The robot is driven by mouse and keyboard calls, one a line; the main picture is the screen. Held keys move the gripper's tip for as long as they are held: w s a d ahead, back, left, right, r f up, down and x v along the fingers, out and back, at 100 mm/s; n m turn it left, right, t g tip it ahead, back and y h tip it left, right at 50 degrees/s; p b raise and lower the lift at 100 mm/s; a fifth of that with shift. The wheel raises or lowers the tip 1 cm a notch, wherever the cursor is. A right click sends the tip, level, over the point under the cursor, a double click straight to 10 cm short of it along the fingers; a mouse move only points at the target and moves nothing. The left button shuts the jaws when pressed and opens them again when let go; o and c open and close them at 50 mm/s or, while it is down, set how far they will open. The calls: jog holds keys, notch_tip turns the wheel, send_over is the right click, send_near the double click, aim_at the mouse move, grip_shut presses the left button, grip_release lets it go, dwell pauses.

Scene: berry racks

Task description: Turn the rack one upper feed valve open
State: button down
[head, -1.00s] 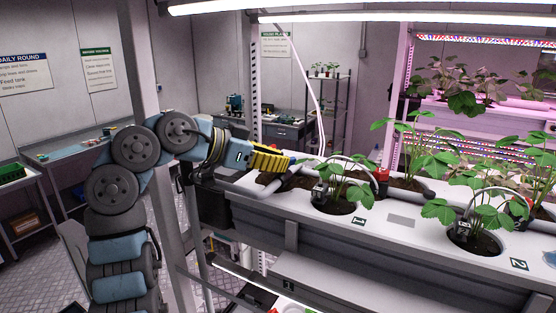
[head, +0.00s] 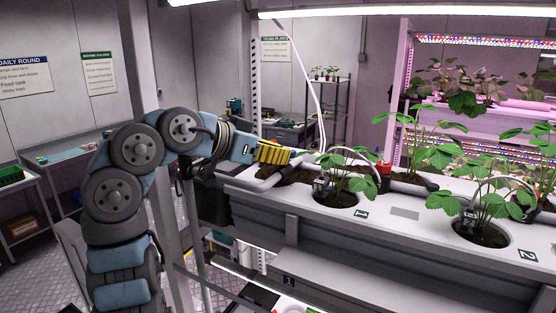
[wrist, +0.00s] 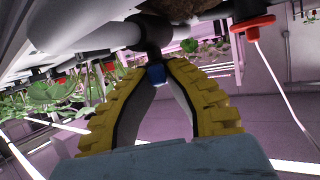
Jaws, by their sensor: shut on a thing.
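My gripper (head: 273,153), with yellow ribbed fingers, is at the near left end of the upper planting trough (head: 420,228), beside its grey pipe. In the wrist view my gripper (wrist: 156,70) has its fingertips closed together around a small blue part (wrist: 156,75), which looks like the valve handle. This part sits just below a dark valve body (wrist: 152,32) on a grey pipe (wrist: 95,38). Most of the handle is hidden between the fingers, so its angle is hard to tell. In the head view the fingers hide the valve.
A red disc-shaped part (wrist: 252,23) is to the right in the wrist view. Strawberry plants (head: 352,178) with thin hoses stand in the trough. A rack post (head: 148,60) rises close to my arm. A white hose (head: 308,80) hangs behind the gripper.

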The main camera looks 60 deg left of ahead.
jog(key=n+y+b, duration=0.1)
jog(key=y+b, duration=0.1)
jog(key=b, duration=0.1)
jog(key=n+b, duration=0.1)
jog(key=shift+w+d+f+n+g+y, duration=0.2)
jog(key=shift+d+f+n+g+y, duration=0.1)
jog(key=shift+f+g+y, duration=0.1)
jog(key=shift+r+n+g+y+b, duration=0.3)
jog(key=shift+n+g+y+b, duration=0.4)
jog(key=shift+n+y+b, duration=0.35)
jog(key=shift+n+y, duration=0.45)
jog(key=c, duration=1.1)
grip_release()
jog(key=shift+s+d+r, duration=0.1)
jog(key=shift+s+r, duration=0.05)
jog(key=shift+s+d+r, duration=0.15)
jog(key=shift+s+d, duration=0.1)
jog(key=shift+s, duration=0.15)
jog(key=shift+s+d, duration=1.2)
jog(key=shift+s, duration=0.35)
jog(key=shift+s+d, duration=1.15)
jog(key=shift+s, duration=0.45)
jog(key=shift+s+d, duration=1.2)
jog(key=shift+s, duration=0.35)
